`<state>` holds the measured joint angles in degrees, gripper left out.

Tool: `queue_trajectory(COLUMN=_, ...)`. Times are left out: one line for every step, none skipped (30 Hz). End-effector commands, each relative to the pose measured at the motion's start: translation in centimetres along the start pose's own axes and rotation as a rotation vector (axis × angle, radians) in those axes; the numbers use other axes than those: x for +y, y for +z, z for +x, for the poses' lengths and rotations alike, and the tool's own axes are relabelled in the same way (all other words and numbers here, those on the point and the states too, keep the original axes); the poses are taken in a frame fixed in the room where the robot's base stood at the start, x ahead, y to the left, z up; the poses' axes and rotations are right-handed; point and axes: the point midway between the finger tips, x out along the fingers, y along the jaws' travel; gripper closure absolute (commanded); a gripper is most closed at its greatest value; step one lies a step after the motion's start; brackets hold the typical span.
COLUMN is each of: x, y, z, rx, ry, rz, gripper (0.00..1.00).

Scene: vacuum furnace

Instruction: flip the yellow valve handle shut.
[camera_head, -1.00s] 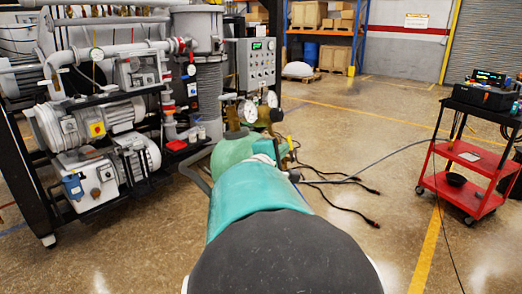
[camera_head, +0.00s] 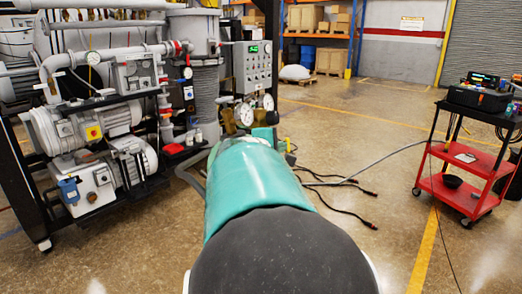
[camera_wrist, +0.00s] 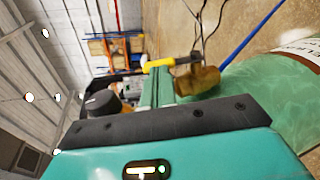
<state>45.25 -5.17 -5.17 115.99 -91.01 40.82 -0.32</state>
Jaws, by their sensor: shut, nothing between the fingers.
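In the wrist view the yellow valve handle (camera_wrist: 160,64) is a short bar lying nearly level in the picture, joined to a brass valve body (camera_wrist: 197,80). The valve is at the end of a pale green cylinder (camera_wrist: 245,95). My gripper (camera_wrist: 158,76) is shut and empty, its narrow green fingers reaching up to just beside the handle and brass body. I cannot tell whether they touch. In the head view my teal arm covers the cylinder and gripper, and the handle cannot be made out clearly.
Two round gauges (camera_head: 246,114) stand just beyond my arm. Pump racks with motors (camera_head: 85,130) fill the left. A red cart (camera_head: 465,165) stands at the right. Dark cables (camera_head: 340,182) lie on the floor.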

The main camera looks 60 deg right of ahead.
Motion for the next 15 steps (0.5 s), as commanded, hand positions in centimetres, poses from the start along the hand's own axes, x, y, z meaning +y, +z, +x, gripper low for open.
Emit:
queue_trajectory(x=0.0, y=-0.1, z=0.1, rx=0.001, ry=0.001, rz=-0.002, gripper=1.0)
queue_trajectory(x=0.1, y=-0.1, z=0.2, rx=0.001, ry=0.002, rz=-0.002, gripper=1.0)
queue_trajectory(x=0.2, y=-0.1, z=0.3, rx=0.001, ry=0.002, rz=-0.002, gripper=1.0)
queue_trajectory(x=0.3, y=-0.1, z=0.5, rx=0.0, ry=0.003, rz=-0.002, gripper=1.0)
queue_trajectory(x=0.4, y=-0.1, z=0.6, rx=0.0, ry=0.003, rz=-0.002, gripper=1.0)
queue_trajectory(x=0.5, y=-0.1, z=0.8, rx=0.0, ry=0.002, rz=-0.002, gripper=1.0)
queue_trajectory(x=0.6, y=-0.1, z=0.9, rx=0.0, ry=0.002, rz=-0.002, gripper=1.0)
queue_trajectory(x=0.7, y=-0.1, z=1.1, rx=0.0, ry=0.002, rz=-0.002, gripper=1.0)
queue_trajectory(x=0.8, y=-0.1, z=1.3, rx=0.0, ry=0.003, rz=-0.002, gripper=1.0)
queue_trajectory(x=0.9, y=-0.1, z=1.4, rx=0.001, ry=0.003, rz=-0.002, gripper=1.0)
queue_trajectory(x=1.0, y=-0.1, z=1.6, rx=0.001, ry=0.003, rz=-0.002, gripper=1.0)
queue_trajectory(x=1.1, y=-0.1, z=1.8, rx=0.001, ry=0.003, rz=-0.001, gripper=1.0)
queue_trajectory(x=1.1, y=-0.1, z=1.9, rx=0.0, ry=0.003, rz=-0.001, gripper=1.0)
queue_trajectory(x=1.2, y=0.0, z=2.1, rx=0.0, ry=0.003, rz=-0.001, gripper=1.0)
queue_trajectory(x=1.2, y=-0.1, z=2.2, rx=0.0, ry=0.003, rz=-0.001, gripper=1.0)
